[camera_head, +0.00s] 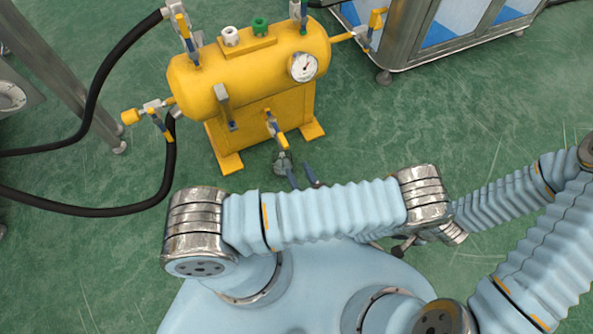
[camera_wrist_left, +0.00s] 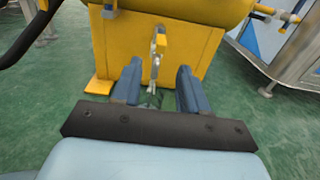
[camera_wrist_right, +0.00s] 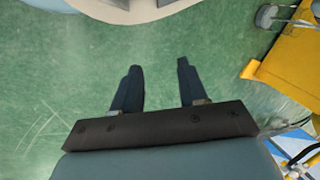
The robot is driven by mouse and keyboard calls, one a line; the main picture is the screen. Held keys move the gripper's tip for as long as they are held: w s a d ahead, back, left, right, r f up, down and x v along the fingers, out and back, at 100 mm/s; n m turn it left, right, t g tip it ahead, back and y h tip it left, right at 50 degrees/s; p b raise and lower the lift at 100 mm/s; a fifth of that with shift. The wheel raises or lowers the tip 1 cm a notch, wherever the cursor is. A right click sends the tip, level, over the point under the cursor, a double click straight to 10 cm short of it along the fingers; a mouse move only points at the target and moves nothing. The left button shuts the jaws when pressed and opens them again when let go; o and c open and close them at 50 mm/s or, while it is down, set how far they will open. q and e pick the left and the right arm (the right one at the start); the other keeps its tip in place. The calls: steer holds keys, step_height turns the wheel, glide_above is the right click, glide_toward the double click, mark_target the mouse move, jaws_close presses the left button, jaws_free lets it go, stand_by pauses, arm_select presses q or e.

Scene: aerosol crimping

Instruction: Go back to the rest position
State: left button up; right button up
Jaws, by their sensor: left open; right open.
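My left gripper (camera_head: 302,178) shows as two dark blue fingers just below the yellow tank's front valve in the head view, partly hidden by my arm. In the left wrist view, my left gripper (camera_wrist_left: 159,70) is open and empty, with its fingers apart in front of the yellow base. In the right wrist view, my right gripper (camera_wrist_right: 160,70) is open and empty over green floor. I cannot make out the right gripper's fingers in the head view.
A yellow tank (camera_head: 245,76) with a gauge (camera_head: 302,67) and valves stands ahead on the green floor (camera_head: 420,115). Black hoses (camera_head: 95,212) run to its left. A metal cabinet (camera_head: 410,40) stands at the upper right. The tank's yellow base (camera_wrist_left: 120,50) is close to the left gripper.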

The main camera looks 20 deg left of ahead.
stand_by(0.5)
